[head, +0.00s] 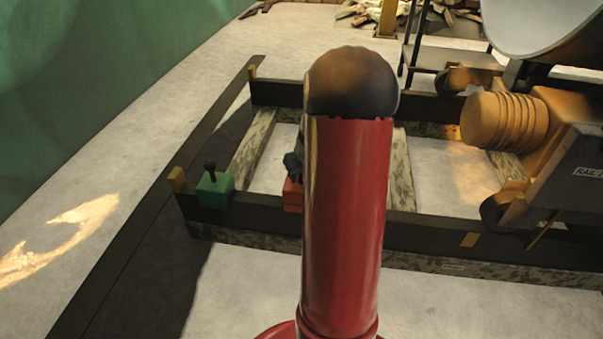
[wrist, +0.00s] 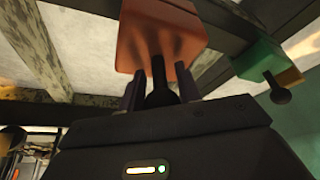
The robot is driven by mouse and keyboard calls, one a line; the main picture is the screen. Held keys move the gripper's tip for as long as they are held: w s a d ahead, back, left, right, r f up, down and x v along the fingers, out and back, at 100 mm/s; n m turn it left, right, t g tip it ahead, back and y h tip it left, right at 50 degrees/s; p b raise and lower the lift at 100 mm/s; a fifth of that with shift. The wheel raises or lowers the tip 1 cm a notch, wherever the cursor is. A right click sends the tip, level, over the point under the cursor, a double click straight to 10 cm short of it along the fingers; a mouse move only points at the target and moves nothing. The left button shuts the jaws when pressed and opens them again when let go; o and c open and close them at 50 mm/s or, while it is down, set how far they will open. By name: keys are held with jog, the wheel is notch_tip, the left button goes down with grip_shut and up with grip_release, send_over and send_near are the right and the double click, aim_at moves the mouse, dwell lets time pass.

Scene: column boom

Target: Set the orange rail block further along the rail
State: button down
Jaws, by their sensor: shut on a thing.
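The orange rail block (wrist: 160,35) fills the upper middle of the wrist view. My gripper (wrist: 158,85) is shut on its dark knob, one finger on each side. In the head view only the left edge of the orange block (head: 292,195) shows, at the near dark rail (head: 420,229). My red column hides the rest of it and most of my gripper (head: 293,163). I cannot tell whether the block touches the rail.
A green block with a black knob (head: 214,188) sits on the rail left of the orange block. A yellow end piece (head: 177,179) stands at the rail's left end. An orange machine (head: 540,130) stands over the rails at right.

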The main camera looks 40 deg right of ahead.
aim_at(302, 182)
jog(key=shift+f+b, duration=1.4)
jog(key=shift+f, duration=0.25)
dwell(0.5)
jog(key=c, duration=0.9)
grip_release()
jog(key=shift+c, duration=0.2)
jog(key=shift+o, duration=0.2)
jog(key=shift+f, duration=0.15)
jog(key=shift+p+v, duration=0.8)
jog(key=shift+v, duration=3.2)
